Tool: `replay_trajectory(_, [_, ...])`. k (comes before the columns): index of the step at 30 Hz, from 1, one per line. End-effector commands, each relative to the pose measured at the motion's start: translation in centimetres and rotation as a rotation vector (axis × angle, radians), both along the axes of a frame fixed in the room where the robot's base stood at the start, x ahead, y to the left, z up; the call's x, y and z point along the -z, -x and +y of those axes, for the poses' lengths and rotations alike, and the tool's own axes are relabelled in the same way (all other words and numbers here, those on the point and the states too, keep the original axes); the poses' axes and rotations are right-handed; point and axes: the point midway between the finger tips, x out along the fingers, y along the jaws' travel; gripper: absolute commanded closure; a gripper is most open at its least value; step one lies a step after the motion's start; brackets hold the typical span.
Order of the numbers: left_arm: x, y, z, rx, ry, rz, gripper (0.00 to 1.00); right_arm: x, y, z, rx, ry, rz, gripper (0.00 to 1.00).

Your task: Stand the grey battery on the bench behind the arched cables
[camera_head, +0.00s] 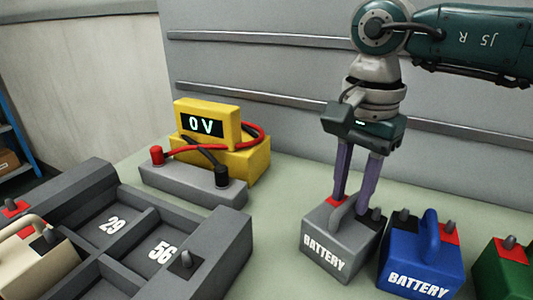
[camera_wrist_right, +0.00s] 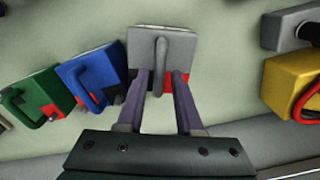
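The grey battery (camera_head: 325,262), labelled BATTERY, sits upright on the bench (camera_head: 285,190), left of the blue battery. It has a grey handle, a red terminal and a black one. My right gripper (camera_head: 356,203) is above it, pointing down. Its fingers are apart, one on each side of the handle; the right wrist view shows gaps around the handle (camera_wrist_right: 161,65). The arched red cable (camera_head: 215,146) and black cable (camera_head: 203,152) join the yellow meter reading 0 V (camera_head: 206,124) and the grey terminal block (camera_head: 190,184). My left gripper is out of view.
A blue battery (camera_head: 418,265) stands close right of the grey one, with a green battery (camera_head: 503,270) beyond. A dark grey tray (camera_head: 215,255) marked 29 and 56 is at the lower left, with a cream battery (camera_head: 38,265). Bench is bare between meter and grey battery.

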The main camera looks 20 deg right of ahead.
Motion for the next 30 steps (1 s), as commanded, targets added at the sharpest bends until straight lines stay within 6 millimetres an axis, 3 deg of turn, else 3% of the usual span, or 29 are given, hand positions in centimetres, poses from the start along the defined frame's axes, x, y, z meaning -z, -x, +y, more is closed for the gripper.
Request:
replay_trajectory(3, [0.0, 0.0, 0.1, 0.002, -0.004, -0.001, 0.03, 0.0, 0.0, 0.0, 0.000, 0.000, 0.000, 0.53])
replay_trajectory(14, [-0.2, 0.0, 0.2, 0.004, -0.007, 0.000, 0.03, -1.1, -0.1, 0.0, -0.001, 0.000, -0.003, 0.53])
replay_trajectory(24, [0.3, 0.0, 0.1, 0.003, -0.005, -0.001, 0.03, -8.4, -0.1, 0.0, -0.001, 0.001, -0.007, 0.53])
replay_trajectory(30, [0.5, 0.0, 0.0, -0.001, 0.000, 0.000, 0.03, -11.4, -0.1, 0.0, 0.000, 0.000, -0.002, 0.53])
